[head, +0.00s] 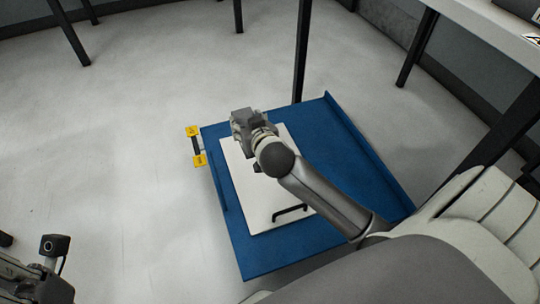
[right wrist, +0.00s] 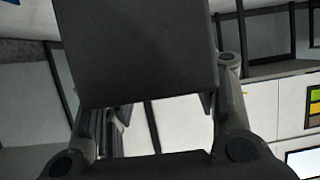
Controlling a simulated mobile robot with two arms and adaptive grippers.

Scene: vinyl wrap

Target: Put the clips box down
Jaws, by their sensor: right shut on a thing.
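My right gripper (head: 242,119) is over the far end of a white panel on the blue cart. In the right wrist view a dark, flat-faced box (right wrist: 135,50), which I take to be the clips box, is held between the two fingers. In the head view it is hard to tell apart from the gripper, and I cannot tell whether it touches the panel. My left gripper (head: 30,282) shows only partly at the lower left corner, and its fingertips are unclear.
The blue cart deck (head: 350,155) has bare room right of the white panel (head: 255,205), which carries a black handle (head: 290,211). Yellow brackets (head: 199,160) stick out at its left edge. A dark post (head: 301,50) rises behind. A white table (head: 490,25) stands upper right.

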